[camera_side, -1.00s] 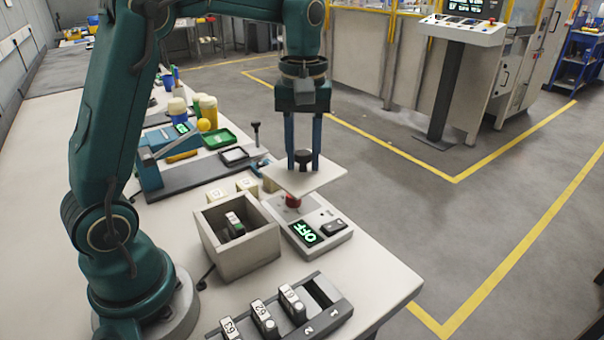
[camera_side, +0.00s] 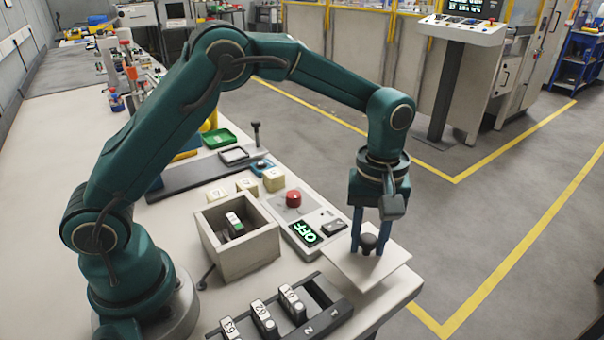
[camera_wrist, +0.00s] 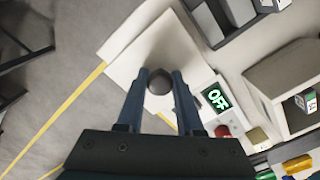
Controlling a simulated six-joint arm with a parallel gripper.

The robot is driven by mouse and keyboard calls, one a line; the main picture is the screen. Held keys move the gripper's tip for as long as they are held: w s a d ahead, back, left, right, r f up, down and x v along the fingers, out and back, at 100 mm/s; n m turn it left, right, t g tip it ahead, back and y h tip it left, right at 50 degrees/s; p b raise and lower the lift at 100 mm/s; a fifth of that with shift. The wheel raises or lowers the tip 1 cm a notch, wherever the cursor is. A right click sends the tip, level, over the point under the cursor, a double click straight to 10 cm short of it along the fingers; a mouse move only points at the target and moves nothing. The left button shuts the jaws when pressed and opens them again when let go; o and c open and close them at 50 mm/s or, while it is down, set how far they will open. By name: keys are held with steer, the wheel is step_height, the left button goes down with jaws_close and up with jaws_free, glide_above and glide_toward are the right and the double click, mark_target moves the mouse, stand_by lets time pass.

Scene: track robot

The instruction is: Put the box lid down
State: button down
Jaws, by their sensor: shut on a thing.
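The box lid (camera_side: 349,262) is a flat pale square plate with a dark round knob. My gripper (camera_side: 371,243) is shut on the lid's knob. In the side view the lid is by the table's right front edge, slightly tilted; I cannot tell whether it touches the table. In the wrist view the lid (camera_wrist: 140,50) lies beyond my fingers (camera_wrist: 159,82), which are on both sides of the knob. The open box (camera_side: 240,247) stands left of the lid, with a small white, green-marked block (camera_side: 235,224) inside.
A control panel with a red button (camera_side: 293,199) and an OFF display (camera_side: 305,233) lies between the box and the lid. A dark rack (camera_side: 325,310) with numbered blocks is in front. Cream cubes (camera_side: 246,186) sit behind the box. The table's edge is close on the right.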

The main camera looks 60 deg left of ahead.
mark_target(366, 252)
steer(key=shift+f, duration=1.75)
steer(key=shift+f, duration=0.2)
steer(key=c, duration=0.5)
jaws_free()
steer(key=shift+c, duration=0.2)
steer(key=shift+r, duration=0.1)
